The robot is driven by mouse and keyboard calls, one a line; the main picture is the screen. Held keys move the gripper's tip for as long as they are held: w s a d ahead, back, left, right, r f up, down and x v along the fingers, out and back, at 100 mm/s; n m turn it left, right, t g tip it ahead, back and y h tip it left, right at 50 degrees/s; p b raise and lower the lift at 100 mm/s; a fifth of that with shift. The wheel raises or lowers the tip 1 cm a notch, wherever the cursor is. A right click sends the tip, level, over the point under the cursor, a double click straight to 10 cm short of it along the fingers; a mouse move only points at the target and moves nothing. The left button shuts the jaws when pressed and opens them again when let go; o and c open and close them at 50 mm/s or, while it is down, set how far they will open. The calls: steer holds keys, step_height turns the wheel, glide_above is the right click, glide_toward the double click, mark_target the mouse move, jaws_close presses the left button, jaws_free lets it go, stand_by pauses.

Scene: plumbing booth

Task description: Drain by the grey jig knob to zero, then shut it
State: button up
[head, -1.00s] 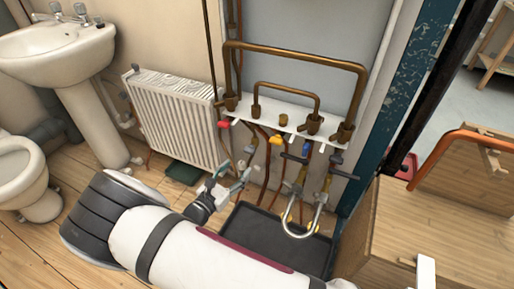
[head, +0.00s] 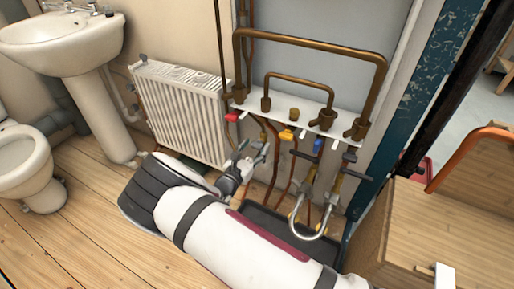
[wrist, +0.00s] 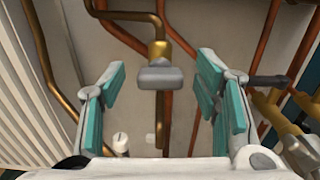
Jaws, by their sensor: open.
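The grey knob (wrist: 160,77) sits on a brass valve body at the end of a brass pipe. In the wrist view it lies centrally between my jaws, beyond the fingertips, with a visible gap on each side. My gripper (wrist: 162,98) is open, with teal pads, and holds nothing. In the head view my gripper (head: 252,158) is below the white pipe shelf, left of the yellow knob (head: 286,135). There my jaws partly cover the grey knob. I cannot read any gauge or level in these frames.
A red knob (head: 232,117) and a blue knob (head: 318,145) sit below the white shelf (head: 266,106). A silver U-shaped hose (head: 308,236) hangs at right, above the dark tray (head: 262,217). A white radiator (head: 180,112) is close on the left, a wooden bench (head: 450,215) on the right.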

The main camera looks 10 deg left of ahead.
steer(key=shift+x, duration=0.9)
steer(key=c, duration=1.2)
steer(key=shift+o, duration=0.2)
